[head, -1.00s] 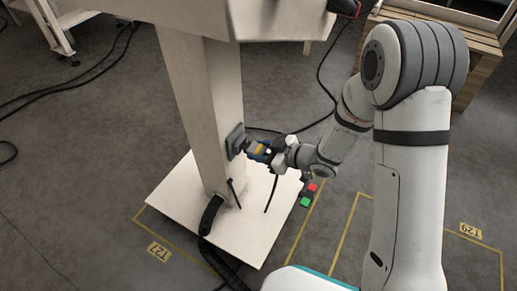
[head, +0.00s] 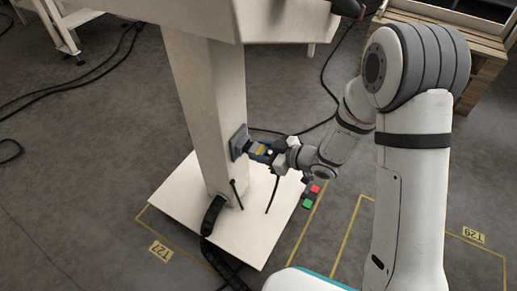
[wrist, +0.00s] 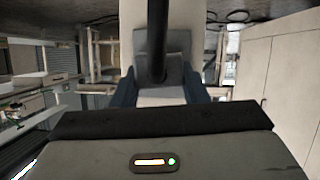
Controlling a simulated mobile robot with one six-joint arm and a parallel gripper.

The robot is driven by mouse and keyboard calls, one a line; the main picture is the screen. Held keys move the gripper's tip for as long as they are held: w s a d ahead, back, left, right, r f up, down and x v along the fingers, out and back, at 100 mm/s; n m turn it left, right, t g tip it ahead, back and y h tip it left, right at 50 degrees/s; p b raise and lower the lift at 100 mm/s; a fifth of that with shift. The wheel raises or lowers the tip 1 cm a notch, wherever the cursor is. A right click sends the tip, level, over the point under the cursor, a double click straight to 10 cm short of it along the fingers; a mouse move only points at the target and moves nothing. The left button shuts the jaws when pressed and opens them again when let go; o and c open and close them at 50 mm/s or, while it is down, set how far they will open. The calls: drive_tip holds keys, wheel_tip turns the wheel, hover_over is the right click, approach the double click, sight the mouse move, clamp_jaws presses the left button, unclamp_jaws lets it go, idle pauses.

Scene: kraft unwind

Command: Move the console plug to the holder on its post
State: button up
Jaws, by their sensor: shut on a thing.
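My gripper (head: 262,151) is beside the white post (head: 213,120), at the dark grey fitting (head: 239,142) on its right face. The blue fingers also show in the wrist view (wrist: 160,92), closed on the grey console plug (wrist: 160,70). In the head view the plug is mostly hidden between the fingers, close against the fitting. I cannot tell whether it is seated there. A black cable (wrist: 157,35) runs across the middle of the wrist view. I cannot tell which fitting is the holder; a black curved piece (head: 213,214) sits low at the post's foot.
The post stands on a white base plate (head: 255,232). A thin black rod (head: 236,194) and a hanging black cable (head: 272,194) are near its foot. A small red and green box (head: 310,195) is below my wrist. A wooden pallet (head: 480,65) stands back right.

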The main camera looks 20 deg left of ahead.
drive_tip(key=shift+a, duration=0.7)
idle(1.1)
drive_tip(key=o, duration=1.3)
drive_tip(key=shift+c, duration=0.2)
